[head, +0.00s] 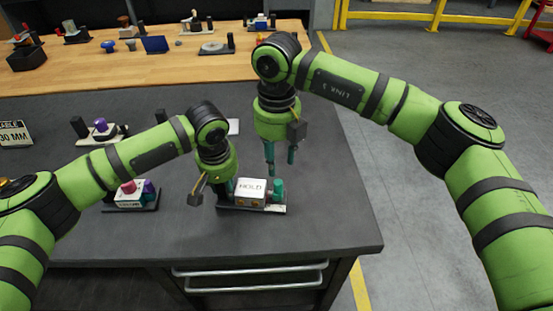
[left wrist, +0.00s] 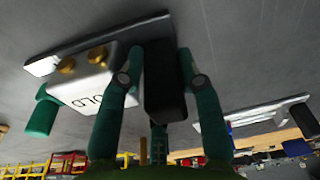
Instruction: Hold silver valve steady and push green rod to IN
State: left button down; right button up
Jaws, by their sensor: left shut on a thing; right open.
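The silver valve (head: 250,192) is a pale block labelled HOLD on a dark base near the table's front edge; it also shows upside down in the left wrist view (left wrist: 95,85), with brass fittings. The green rod (head: 279,189) sticks out at its right end and shows at the far left in the left wrist view (left wrist: 42,114). My left gripper (head: 223,190) is shut on a black upright block (left wrist: 165,90) at the valve's left end. My right gripper (head: 280,167) is open and empty, pointing down just above the green rod, apparently not touching it.
Left of the valve stands another fixture with a red knob (head: 128,187). Further fixtures stand at the back left, and a wooden bench (head: 160,62) with several parts lies behind. The dark tabletop (head: 325,215) right of the valve is clear up to its edge.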

pick_arm(q)
jog(key=shift+a, duration=0.1)
jog(key=c, duration=0.8)
grip_release()
jog(key=shift+o, duration=0.2)
jog(key=shift+r, duration=0.1)
